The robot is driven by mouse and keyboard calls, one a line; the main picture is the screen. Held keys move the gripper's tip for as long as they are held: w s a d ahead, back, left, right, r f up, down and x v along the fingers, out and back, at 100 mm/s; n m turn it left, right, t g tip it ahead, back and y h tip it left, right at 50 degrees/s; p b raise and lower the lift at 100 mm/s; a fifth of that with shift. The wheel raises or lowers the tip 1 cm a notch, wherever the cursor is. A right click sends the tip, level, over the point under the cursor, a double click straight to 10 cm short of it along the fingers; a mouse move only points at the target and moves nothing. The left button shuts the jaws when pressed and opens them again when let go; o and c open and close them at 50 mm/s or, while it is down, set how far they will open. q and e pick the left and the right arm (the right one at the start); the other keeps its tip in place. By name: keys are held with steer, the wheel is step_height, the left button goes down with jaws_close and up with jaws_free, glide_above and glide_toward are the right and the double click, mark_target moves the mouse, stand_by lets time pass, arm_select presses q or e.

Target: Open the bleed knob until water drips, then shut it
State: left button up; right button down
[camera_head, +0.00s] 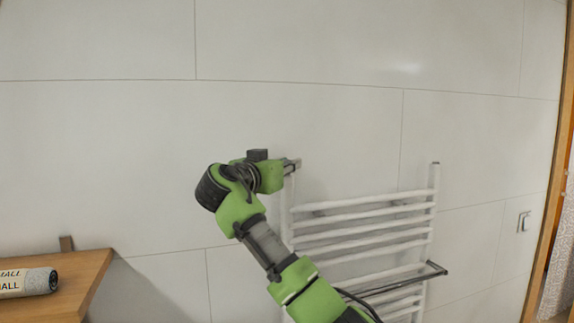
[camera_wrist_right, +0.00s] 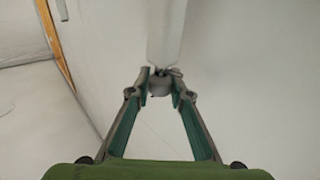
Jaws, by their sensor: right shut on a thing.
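The bleed knob (camera_wrist_right: 160,86) is a small grey round piece at the end of the radiator's white upright tube (camera_wrist_right: 167,35) in the right wrist view. My right gripper (camera_wrist_right: 161,82) has its two fingertips closed on either side of the knob. In the head view my right gripper (camera_head: 292,165) is at the top left corner of the white towel radiator (camera_head: 360,228), and the knob cannot be made out there. No water drops can be seen. My left gripper is not in view.
A dark rail (camera_head: 405,279) sticks out from the radiator's lower part. The tiled wall is bare above.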

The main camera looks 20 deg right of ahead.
steer(key=shift+r, duration=0.1)
steer(key=c, duration=2)
jaws_free()
steer(key=shift+c, duration=0.2)
steer(key=shift+o, duration=1.1)
steer(key=shift+w, duration=0.1)
steer(key=v, duration=1.2)
